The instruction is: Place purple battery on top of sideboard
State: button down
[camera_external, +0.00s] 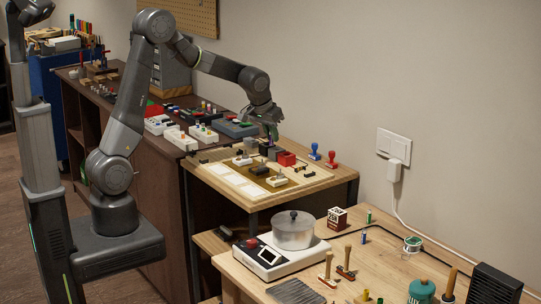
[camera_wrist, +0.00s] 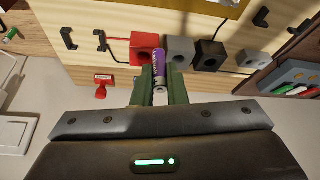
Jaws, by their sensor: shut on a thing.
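In the wrist view a purple battery (camera_wrist: 160,66) with a silver end sits between the two green fingers of my gripper (camera_wrist: 159,90), which is shut on it. In the external view my gripper (camera_external: 271,128) points down over the back part of the light wooden bench, and the battery is too small to make out clearly. The sideboard appears to be the long dark brown cabinet (camera_external: 166,172) to the left of that bench, with tools and boxes on its top.
A red block (camera_external: 286,158) and grey blocks (camera_wrist: 210,56) with round holes stand close to the gripper. Red and blue stamps (camera_external: 314,152) stand to their right. A scale with a pot (camera_external: 293,230) is on the lower front bench. Several white boxes (camera_external: 180,139) crowd the cabinet's near end.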

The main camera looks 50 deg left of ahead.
jog(key=w+d+m+h, duration=0.1)
jog(key=w+d+m, duration=0.15)
jog(key=d, duration=1.05)
jog(key=w+d+m+h, duration=0.1)
jog(key=w+d+m, duration=0.15)
jog(key=d, duration=0.95)
jog(key=s+d+m+g+h, duration=0.1)
jog(key=s+d+m, duration=0.25)
jog(key=d, duration=0.75)
jog(key=s+d+m+h, duration=0.15)
jog(key=s+d, duration=0.25)
jog(key=d, duration=0.8)
jog(key=shift+m+y, duration=0.25)
jog(key=shift+m, duration=0.05)
jog(key=f, duration=1.4)
jog(key=shift+s+a+f, duration=0.1)
jog(key=shift+a, duration=0.15)
jog(key=shift+f, duration=2.1)
jog(key=shift+f, duration=0.25)
jog(key=c, duration=1.5)
grip_release()
jog(key=shift+r, duration=0.1)
jog(key=shift+o, duration=0.2)
